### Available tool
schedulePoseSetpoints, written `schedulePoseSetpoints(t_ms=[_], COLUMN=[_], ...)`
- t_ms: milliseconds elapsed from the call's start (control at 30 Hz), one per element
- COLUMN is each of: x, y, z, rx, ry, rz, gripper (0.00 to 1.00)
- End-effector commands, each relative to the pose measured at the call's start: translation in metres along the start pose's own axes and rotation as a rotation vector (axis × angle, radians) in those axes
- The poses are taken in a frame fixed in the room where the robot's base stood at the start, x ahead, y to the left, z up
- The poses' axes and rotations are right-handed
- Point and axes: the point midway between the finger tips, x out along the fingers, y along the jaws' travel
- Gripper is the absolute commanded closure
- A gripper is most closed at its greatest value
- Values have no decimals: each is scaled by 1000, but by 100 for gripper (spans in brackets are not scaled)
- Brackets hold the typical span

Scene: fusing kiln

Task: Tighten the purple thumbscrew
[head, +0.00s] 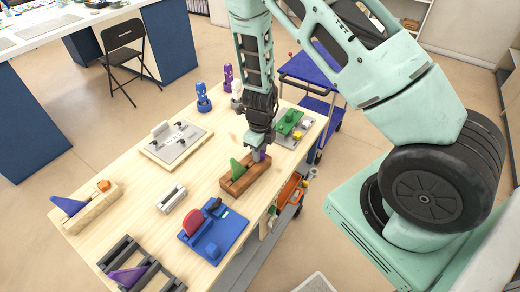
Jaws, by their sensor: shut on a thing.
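The purple thumbscrew (259,155) is at the far end of a brown wooden fixture (232,190) near the middle of the workbench. Only a small purple part of it shows below my gripper (257,148). My gripper points down from above and is shut on the thumbscrew, and its fingers hide most of it. A green wedge-shaped piece (237,167) stands in the same fixture, just left of my gripper. How far the screw is turned in cannot be seen.
A blue fixture (213,236) with a red part is in front. A light wooden fixture (95,207), a dark slotted frame (138,268) and a grey plate (176,144) lie left. A green block (290,120) sits right behind. Blue (203,98) and purple bottles (228,76) stand at the back.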

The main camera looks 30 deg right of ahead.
Motion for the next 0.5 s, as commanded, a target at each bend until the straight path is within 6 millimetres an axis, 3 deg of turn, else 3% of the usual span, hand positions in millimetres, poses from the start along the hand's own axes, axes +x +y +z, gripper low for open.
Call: schedulePoseSetpoints(t_ms=[500], x=[-2], y=[0], z=[0], rx=[302], ry=[0], rz=[0], gripper=[91])
